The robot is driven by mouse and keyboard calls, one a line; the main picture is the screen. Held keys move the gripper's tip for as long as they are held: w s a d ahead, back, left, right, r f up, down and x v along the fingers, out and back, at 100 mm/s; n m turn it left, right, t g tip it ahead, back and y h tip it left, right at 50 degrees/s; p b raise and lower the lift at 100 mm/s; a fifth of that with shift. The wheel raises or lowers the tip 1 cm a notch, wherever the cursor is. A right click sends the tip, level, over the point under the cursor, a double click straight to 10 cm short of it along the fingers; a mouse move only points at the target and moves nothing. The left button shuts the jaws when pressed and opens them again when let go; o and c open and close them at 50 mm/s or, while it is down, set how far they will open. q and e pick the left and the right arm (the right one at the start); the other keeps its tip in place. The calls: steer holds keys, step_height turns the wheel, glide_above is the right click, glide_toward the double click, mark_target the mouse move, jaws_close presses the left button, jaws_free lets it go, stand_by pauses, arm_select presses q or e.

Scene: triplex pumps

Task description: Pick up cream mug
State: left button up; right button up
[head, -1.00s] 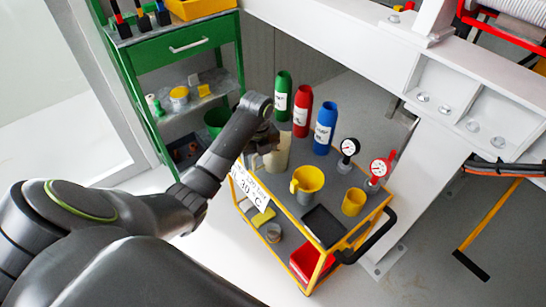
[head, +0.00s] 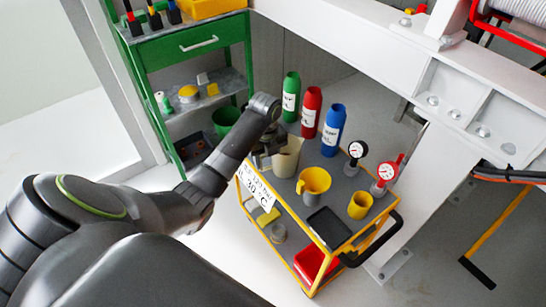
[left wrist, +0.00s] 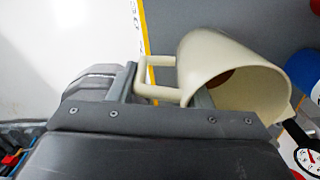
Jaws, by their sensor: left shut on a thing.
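The cream mug (head: 287,157) is at the left end of the yellow-framed cart's grey top. In the head view it looks slightly tilted, and my left gripper (head: 262,152) is just left of it. In the left wrist view, the mug (left wrist: 245,75) shows its open mouth, with its squared handle (left wrist: 143,75) pointing left. My left gripper (left wrist: 163,92) has its fingers around the handle area and is shut on the mug. I cannot tell whether the mug's base touches the cart. My right gripper is in neither view.
Green (head: 290,97), red (head: 310,112) and blue (head: 332,130) bottles stand behind the mug. A yellow jug (head: 313,185), a yellow cup (head: 360,205), two gauges and a black tray (head: 328,228) share the cart top. A green cabinet (head: 190,75) stands behind left.

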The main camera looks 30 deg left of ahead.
arm_select(q)
steer(key=shift+r, duration=0.2)
